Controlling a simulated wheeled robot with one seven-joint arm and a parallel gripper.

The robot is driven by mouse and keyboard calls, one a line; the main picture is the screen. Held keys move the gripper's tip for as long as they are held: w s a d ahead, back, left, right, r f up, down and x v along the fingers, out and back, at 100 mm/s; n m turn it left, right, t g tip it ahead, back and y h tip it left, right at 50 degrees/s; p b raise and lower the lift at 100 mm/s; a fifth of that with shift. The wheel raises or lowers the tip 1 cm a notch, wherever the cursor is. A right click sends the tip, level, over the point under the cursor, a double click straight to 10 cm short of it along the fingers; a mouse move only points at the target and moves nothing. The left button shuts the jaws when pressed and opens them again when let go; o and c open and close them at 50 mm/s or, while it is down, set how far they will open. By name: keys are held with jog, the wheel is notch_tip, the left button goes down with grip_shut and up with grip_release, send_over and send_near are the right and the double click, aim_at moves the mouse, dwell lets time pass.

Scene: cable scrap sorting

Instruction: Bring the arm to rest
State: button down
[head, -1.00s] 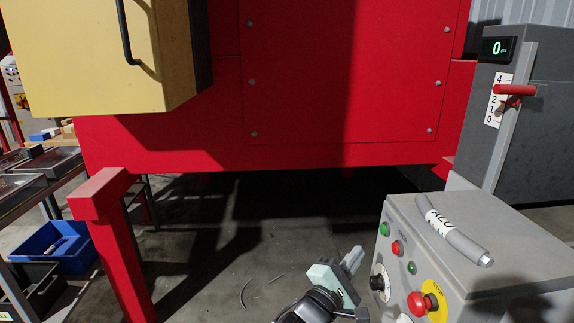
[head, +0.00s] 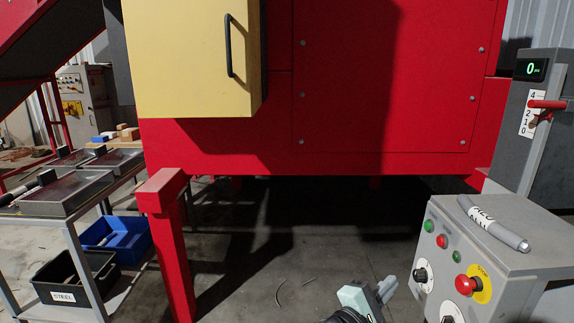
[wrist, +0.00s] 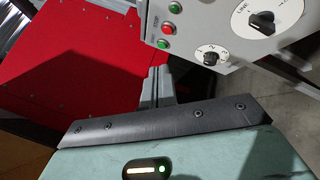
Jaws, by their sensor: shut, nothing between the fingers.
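My gripper (head: 386,289) is at the bottom of the head view, low over the floor and left of the grey control box. In the wrist view its two grey fingers (wrist: 157,87) are together with nothing between them. The pale green gripper body (head: 358,297) is partly cut off by the lower picture edge. The rest of my arm is mostly out of view.
The grey control box (head: 500,262) with buttons and a labelled grey cable piece (head: 493,223) on top stands close on the right. A red machine (head: 350,90) with a red post (head: 172,240) is ahead. A trolley (head: 70,225) holds trays and bins at left. Open floor lies between.

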jog(key=s+d+f+m+g+y+p, duration=0.1)
jog(key=s+d+f+m+g+p, duration=0.2)
jog(key=s+g, duration=0.45)
jog(key=s+a+r+m+g+y, duration=0.1)
jog(key=s+r+m+g+y, duration=0.1)
jog(key=s+g+y, duration=0.4)
jog(key=s+a+r+y+p, duration=0.1)
jog(key=s+a+r+y, duration=0.1)
jog(key=r, duration=0.4)
jog(key=s+a+r+m+t+y+p, duration=0.1)
jog(key=s+a+r+y+p, duration=0.1)
jog(key=s+r, duration=0.3)
jog(key=s+a+r+y+p, duration=0.1)
jog(key=s+a+r+y, duration=0.2)
jog(key=r, duration=0.4)
jog(key=shift+s+a+r+m+y, duration=0.35)
jog(key=shift+a+y, duration=0.25)
jog(key=shift+y, duration=0.2)
jog(key=shift+f, duration=0.1)
